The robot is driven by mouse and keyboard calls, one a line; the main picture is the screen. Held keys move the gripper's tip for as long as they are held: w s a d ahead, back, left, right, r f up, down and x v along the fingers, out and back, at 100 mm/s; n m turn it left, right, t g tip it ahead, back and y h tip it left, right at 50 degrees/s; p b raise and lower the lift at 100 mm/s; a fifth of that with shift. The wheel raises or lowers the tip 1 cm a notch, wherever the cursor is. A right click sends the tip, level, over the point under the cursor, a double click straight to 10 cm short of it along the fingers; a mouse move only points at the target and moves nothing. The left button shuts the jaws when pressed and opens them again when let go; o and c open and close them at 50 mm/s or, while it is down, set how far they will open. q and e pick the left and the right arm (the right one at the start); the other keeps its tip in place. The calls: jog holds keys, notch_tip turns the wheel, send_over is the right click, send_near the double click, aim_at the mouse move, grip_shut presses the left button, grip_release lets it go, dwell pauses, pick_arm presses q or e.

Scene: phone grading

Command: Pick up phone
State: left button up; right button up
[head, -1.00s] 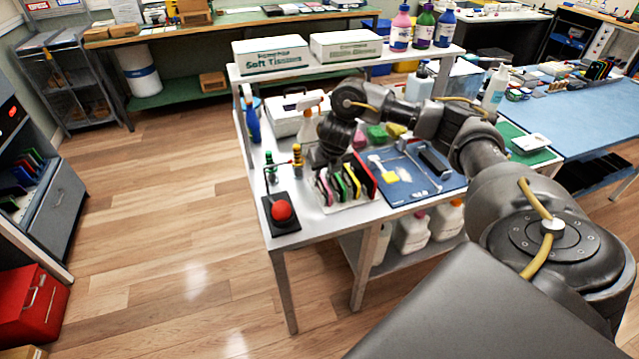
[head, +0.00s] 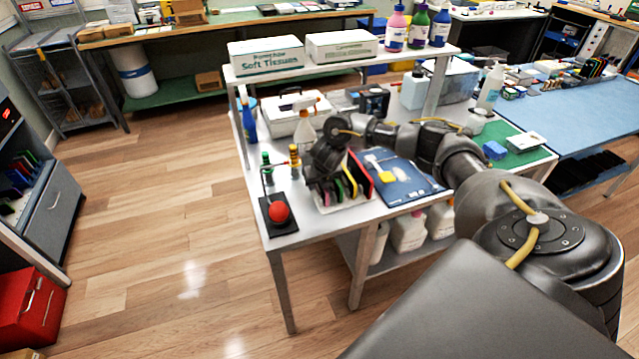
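Several thin coloured phones stand on edge in a white rack (head: 350,204) near the front of the white table. A red one (head: 361,176) is at the rack's right end, with a yellow one (head: 351,184) and a green one beside it. My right gripper (head: 322,186) points down over the left part of the rack and hides the phones there. Its fingertips are hidden or too dark to make out, so I cannot tell whether it is open or holds a phone. My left gripper is not in view.
A red button on a black base (head: 280,214) and small bottles stand left of the rack. A blue mat (head: 410,190) with tools lies right of it. A spray bottle (head: 305,130) and a white case stand behind. A raised shelf (head: 345,62) carries tissue boxes.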

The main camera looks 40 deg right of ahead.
jog(key=shift+c, duration=0.3)
grip_shut()
jog(key=shift+r, duration=0.1)
jog(key=shift+r+b, duration=0.3)
jog(key=shift+r, duration=0.25)
jog(key=shift+w+v, duration=0.25)
jog(key=shift+v, duration=0.95)
jog(key=v, duration=0.2)
jog(key=s+v, duration=0.1)
jog(key=v, duration=0.4)
jog(key=shift+s+a+f+p, duration=0.25)
jog(key=shift+a+p, duration=0.05)
jog(key=shift+a, duration=0.05)
jog(key=s+a+r+p, duration=0.3)
jog(key=s, duration=0.5)
jog(key=shift+s+a+r, duration=0.3)
jog(key=shift+s+a, duration=0.05)
